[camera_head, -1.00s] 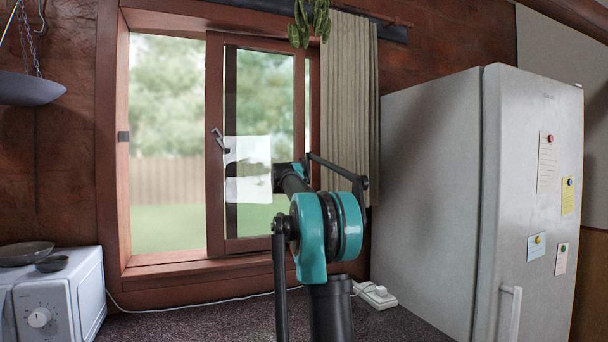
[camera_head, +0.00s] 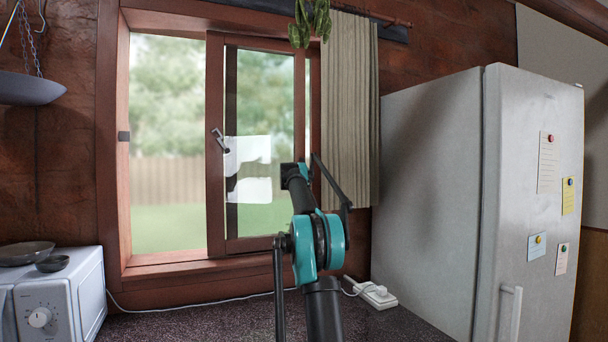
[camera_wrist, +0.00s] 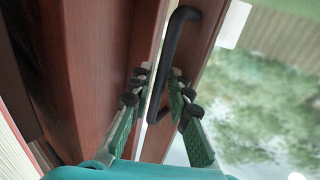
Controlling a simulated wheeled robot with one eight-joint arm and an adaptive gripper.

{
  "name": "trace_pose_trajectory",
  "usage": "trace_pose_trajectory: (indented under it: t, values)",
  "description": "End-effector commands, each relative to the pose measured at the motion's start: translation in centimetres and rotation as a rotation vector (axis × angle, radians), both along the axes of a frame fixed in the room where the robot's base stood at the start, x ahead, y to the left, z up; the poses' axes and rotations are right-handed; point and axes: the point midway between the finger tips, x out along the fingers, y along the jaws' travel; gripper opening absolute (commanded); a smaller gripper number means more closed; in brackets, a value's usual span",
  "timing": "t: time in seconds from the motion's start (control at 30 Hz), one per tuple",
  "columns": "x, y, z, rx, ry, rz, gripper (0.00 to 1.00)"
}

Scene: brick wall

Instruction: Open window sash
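The window sash (camera_head: 215,190) is a reddish-brown wooden frame with glass, right of a wide bright pane. A small dark handle (camera_head: 220,141) sits on its left stile. In the wrist view a dark curved bar handle (camera_wrist: 178,50) stands on a reddish-brown wooden frame (camera_wrist: 125,45). My gripper (camera_wrist: 160,95) is open, with one finger on each side of the handle's lower part. A gap shows between the fingertips, and I cannot tell whether either touches the bar. In the head view my arm reaches up toward the sash, and the fingers cannot be made out.
A curtain (camera_head: 352,110) hangs right of the window, beside a tall fridge (camera_head: 430,190). A white microwave (camera_head: 60,300) stands at lower left, with a hanging pan (camera_head: 30,88) above. A power strip (camera_head: 377,296) and cable lie on the dark counter (camera_head: 200,322).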

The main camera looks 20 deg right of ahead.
Motion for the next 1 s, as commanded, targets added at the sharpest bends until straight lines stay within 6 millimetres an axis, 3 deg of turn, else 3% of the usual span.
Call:
trace_pose_trajectory:
  t: [0.17,0.33,0.77,1.0]
  values:
    - [0.0,0.0,0.0,0.0,0.0,0.0,0.18]
    - [0.0,0.0,0.0,0.0,0.0,0.0,0.0]
    - [0.0,0.0,0.0,0.0,0.0,0.0,0.0]
    - [0.0,-3.0,0.0,0.0,0.0,-0.004,0.0]
